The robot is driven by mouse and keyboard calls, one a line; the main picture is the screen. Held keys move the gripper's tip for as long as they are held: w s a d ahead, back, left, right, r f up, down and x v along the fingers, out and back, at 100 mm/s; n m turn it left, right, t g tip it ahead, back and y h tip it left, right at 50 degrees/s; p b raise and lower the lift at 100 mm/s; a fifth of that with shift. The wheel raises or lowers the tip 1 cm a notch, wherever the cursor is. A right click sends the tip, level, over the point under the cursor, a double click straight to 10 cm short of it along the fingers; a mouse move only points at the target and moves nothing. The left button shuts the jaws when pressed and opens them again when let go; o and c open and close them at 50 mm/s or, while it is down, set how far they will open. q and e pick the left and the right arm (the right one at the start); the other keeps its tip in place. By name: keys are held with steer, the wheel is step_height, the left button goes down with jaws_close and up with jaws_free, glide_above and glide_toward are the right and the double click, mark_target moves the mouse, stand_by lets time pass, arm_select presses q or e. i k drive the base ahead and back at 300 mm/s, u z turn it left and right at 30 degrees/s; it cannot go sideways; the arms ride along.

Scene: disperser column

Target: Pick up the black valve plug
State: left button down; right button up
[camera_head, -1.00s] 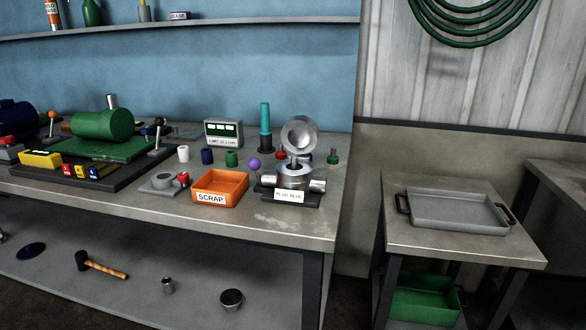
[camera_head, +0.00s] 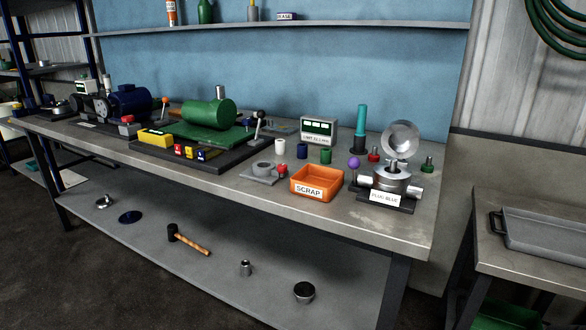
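I cannot make out a black valve plug for certain. Small upright plugs stand on the bench: a white one (camera_head: 281,147), a dark blue one (camera_head: 302,150) and a green one (camera_head: 326,156). A dark base sits under a teal cylinder (camera_head: 361,120) behind them. A metal valve body (camera_head: 391,179) with its round lid tilted up (camera_head: 400,138) stands at the right end, with a label reading PLUG BLUE (camera_head: 384,198). Neither of my grippers is in view.
An orange SCRAP bin (camera_head: 317,184) stands left of the valve body on the bench (camera_head: 240,195). A green motor unit (camera_head: 208,115) and a blue one (camera_head: 128,103) stand further left. A hammer (camera_head: 190,241) lies on the lower shelf. A grey tray (camera_head: 545,235) rests on a side table.

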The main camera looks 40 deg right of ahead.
mark_target(393, 170)
steer(key=u, duration=0.35)
steer(key=i, duration=2.1)
steer(key=z, duration=2.6)
